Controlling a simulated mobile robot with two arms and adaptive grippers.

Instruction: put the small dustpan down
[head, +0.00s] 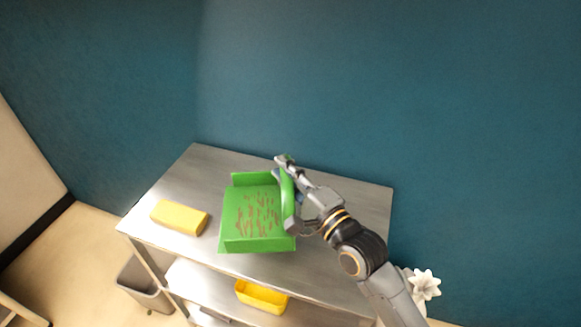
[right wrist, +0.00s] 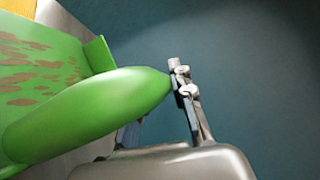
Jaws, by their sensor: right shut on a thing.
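The small green dustpan (head: 262,212) is over the steel table top, tilted little if at all, with brown bean-like bits across its pan. I cannot tell whether it touches the table. My right gripper (head: 285,180) is shut on the dustpan's handle at its right side. In the right wrist view the green dustpan (right wrist: 90,112) fills the left part, its rounded handle against the finger of the right gripper (right wrist: 178,92). The other finger is mostly hidden. My left gripper is not in view.
A yellow block (head: 179,217) lies on the steel table (head: 345,200) left of the dustpan. A yellow container (head: 262,296) sits on the lower shelf. A grey bin (head: 143,285) stands at left. A teal wall (head: 400,90) is behind. The table's right part is clear beyond my arm.

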